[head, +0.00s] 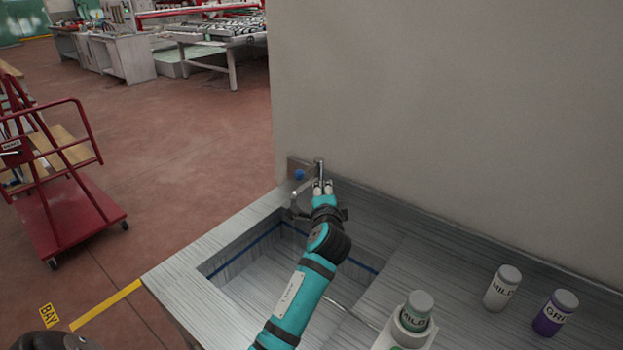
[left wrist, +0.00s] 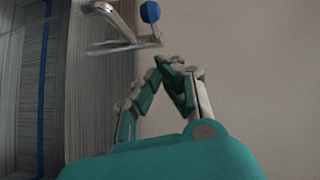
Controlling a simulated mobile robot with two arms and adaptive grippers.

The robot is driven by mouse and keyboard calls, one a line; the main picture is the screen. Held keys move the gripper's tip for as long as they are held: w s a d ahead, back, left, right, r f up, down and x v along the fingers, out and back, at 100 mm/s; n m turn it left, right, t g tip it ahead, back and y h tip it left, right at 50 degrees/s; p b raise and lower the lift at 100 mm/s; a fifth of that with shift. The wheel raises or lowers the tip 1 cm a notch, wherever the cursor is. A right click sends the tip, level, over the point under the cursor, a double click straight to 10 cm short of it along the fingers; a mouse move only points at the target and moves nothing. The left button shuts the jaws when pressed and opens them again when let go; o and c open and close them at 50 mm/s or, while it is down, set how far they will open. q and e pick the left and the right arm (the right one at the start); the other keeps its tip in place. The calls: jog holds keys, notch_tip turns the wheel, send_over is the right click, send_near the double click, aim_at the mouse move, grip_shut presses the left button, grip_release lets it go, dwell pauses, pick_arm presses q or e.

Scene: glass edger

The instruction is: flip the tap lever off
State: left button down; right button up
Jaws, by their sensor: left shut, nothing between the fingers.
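The tap (head: 297,172) is mounted low on the wall at the back corner of the sink, with a blue round knob and a metal spout. My right gripper is not in view.
The sink basin (head: 230,268) with a blue line lies under my left arm. Bottles stand on the counter at right: a green-labelled one (head: 417,310), a white one (head: 502,288) and a purple one (head: 556,312). A tall wall (head: 450,110) rises behind. A red cart (head: 75,215) stands at left.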

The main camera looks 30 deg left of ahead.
aim_at(307, 169)
pick_arm(q)
jog(key=w+a+f+p, duration=0.1)
jog(key=w+a, duration=0.2)
jog(key=a, duration=0.2)
jog(key=shift+w+a+f+p, duration=0.15)
jog(key=shift+w+a+p, duration=0.05)
jog(key=shift+a+p, duration=0.2)
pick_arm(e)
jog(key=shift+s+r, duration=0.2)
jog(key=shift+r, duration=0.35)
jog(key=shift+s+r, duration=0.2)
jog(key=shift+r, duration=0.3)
